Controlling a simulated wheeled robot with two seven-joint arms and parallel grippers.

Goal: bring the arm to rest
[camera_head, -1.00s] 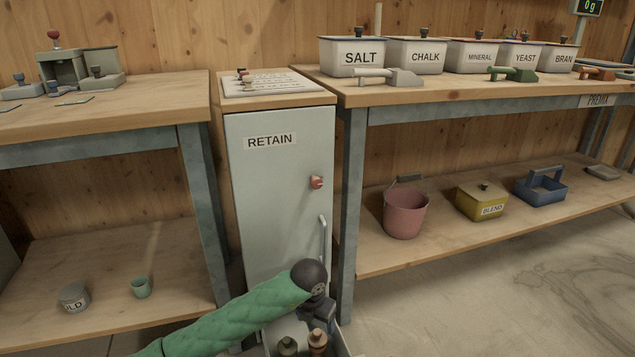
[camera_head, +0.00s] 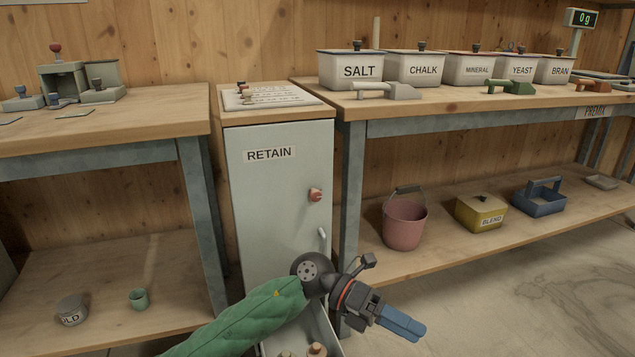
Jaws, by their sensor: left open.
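My left arm, in a green quilted sleeve, comes in from the lower left in the head view. My left gripper (camera_head: 402,323) has blue fingers and points to the lower right, in front of the right bench's leg. It is open, and nothing shows between its fingers. The gripper is to the right of the open drawer (camera_head: 326,333) and apart from the things in it. My right gripper is not in view.
The RETAIN cabinet (camera_head: 275,195) stands between two benches. Bottles (camera_head: 317,349) stand in its low open drawer. A pink bucket (camera_head: 405,225), a yellow BLEND box (camera_head: 478,215) and a blue caddy (camera_head: 540,202) stand on the right lower shelf. Open floor (camera_head: 520,300) lies at lower right.

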